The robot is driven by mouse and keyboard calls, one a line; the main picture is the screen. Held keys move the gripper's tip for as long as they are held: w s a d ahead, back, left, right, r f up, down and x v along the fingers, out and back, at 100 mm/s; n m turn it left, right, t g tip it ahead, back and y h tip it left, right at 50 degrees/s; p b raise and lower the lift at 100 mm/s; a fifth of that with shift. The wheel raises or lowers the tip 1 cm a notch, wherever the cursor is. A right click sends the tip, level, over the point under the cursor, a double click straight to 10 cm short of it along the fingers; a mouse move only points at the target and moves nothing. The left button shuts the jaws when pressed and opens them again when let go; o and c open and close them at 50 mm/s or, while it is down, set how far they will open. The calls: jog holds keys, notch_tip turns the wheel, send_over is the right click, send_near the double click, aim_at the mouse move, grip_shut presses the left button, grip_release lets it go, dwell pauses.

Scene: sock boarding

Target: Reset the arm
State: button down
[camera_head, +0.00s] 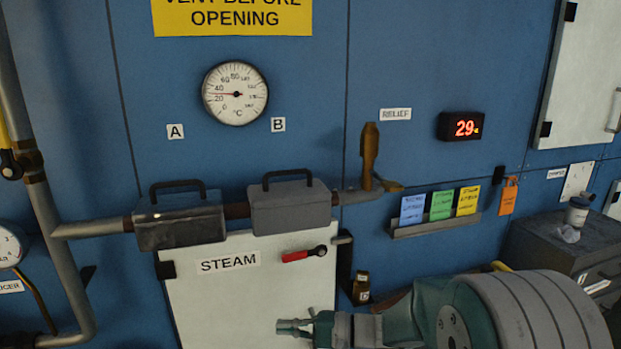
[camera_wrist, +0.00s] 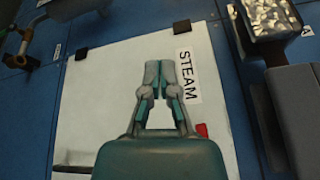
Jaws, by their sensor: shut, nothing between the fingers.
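My gripper (camera_wrist: 160,80) is shut and empty in the wrist view, its two fingertips together in front of the white steam panel (camera_wrist: 100,110). In the head view my gripper (camera_head: 283,326) is at the bottom, below the red-handled latch (camera_head: 305,254) and in front of the lower right part of the steam panel (camera_head: 240,290). My teal and grey arm stretches from it to the lower right corner. I cannot tell how far the fingertips are from the panel.
Two grey boxes with handles, one at left (camera_head: 178,218) and one at right (camera_head: 291,204), sit on the pipe above the panel. A brass relief valve (camera_head: 369,158) stands to their right. A card rack (camera_head: 440,225) and a dark cabinet (camera_head: 568,245) are farther right.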

jog(key=s+d+r+n+g+h, duration=0.1)
jog(key=s+d+n+h, duration=0.2)
jog(key=s, duration=0.4)
jog(key=s+d+r+g+h, duration=0.1)
jog(key=s+d+h, duration=0.2)
jog(key=s+h, duration=0.3)
jog(key=s+d+r+t+h, duration=0.1)
jog(key=s+d+t+h, duration=0.1)
jog(key=d, duration=0.5)
jog(key=s+d+r+t+h, duration=0.1)
jog(key=s+d+t+h, duration=0.2)
jog(key=s+d+h, duration=0.2)
jog(key=shift+d+r+n+h, duration=0.25)
jog(key=shift+d+n+h, duration=0.15)
jog(key=shift+d+h, duration=0.4)
jog(key=shift+d, duration=0.1)
